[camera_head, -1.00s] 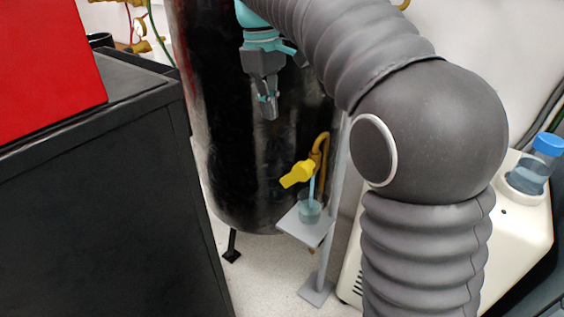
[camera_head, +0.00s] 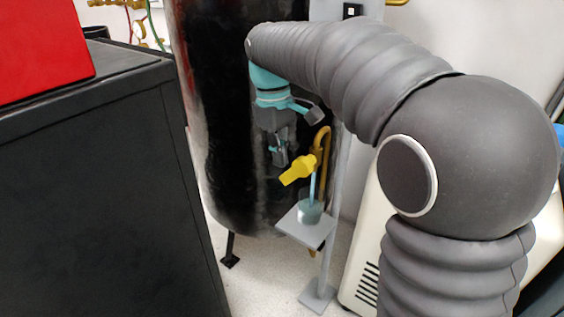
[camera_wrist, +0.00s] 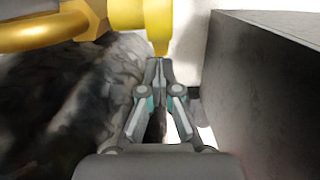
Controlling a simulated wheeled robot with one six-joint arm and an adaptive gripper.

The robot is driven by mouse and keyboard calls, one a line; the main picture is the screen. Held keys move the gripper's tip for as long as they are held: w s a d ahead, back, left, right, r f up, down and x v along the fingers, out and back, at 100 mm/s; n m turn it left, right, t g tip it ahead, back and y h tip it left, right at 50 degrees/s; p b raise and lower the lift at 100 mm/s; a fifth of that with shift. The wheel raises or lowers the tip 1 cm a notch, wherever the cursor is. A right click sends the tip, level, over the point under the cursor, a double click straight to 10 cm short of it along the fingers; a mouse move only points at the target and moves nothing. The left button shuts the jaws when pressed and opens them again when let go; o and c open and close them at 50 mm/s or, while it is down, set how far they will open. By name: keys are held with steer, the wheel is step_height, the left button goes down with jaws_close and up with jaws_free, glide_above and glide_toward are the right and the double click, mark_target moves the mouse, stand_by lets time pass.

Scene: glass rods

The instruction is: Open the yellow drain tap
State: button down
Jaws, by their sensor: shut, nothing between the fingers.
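The yellow drain tap (camera_head: 298,171) sits on a curved brass pipe (camera_head: 322,150) in front of the dark tank, its handle slanting down to the left. In the wrist view the tap (camera_wrist: 158,22) is large at the top centre, with the brass pipe (camera_wrist: 50,32) to its left. My gripper (camera_head: 280,163) is shut and empty, just above and left of the tap in the head view. In the wrist view my gripper's fingertips (camera_wrist: 158,62) meet right at the tap's lower tip; I cannot tell whether they touch it.
A bluish cup (camera_head: 309,211) stands on a small grey shelf (camera_head: 290,231) below the tap, with a pale blue stream or rod above it. The dark tank (camera_head: 225,130) is behind my gripper. A black cabinet (camera_head: 100,190) with a red box (camera_head: 45,40) stands left.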

steer(key=shift+s+d+f, duration=0.2)
steer(key=shift+d+f, duration=0.1)
steer(key=shift+r+p, duration=0.1)
steer(key=shift+p, duration=0.6)
